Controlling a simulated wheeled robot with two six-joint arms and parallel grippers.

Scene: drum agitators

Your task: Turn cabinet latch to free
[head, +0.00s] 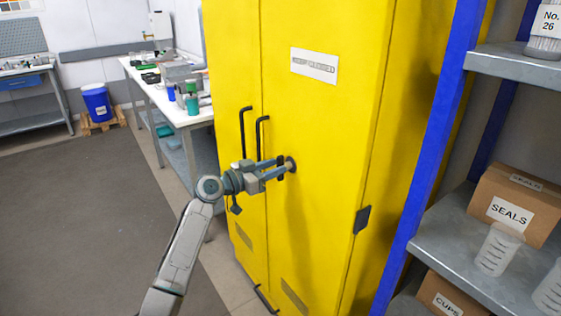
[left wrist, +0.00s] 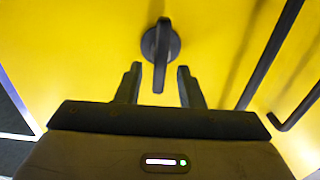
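The yellow cabinet (head: 320,130) stands upright with its two doors shut. Its latch (head: 290,164) is a dark round knob on the right door, and it also shows in the left wrist view (left wrist: 160,45) as a disc with a bar handle pointing down in the picture. My left gripper (head: 277,170) is at the latch. In the left wrist view its two fingers (left wrist: 157,85) are open, one on each side of the bar's lower end, with gaps on both sides. Depth between fingertips and bar is hard to tell. My right gripper is not in view.
Two black door handles (head: 262,140) are left of the latch. A blue-posted shelf (head: 435,140) with a SEALS box (head: 510,205) and clear cups stands close on the right. A white workbench (head: 150,85) is behind left. The floor (head: 80,210) at left is clear.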

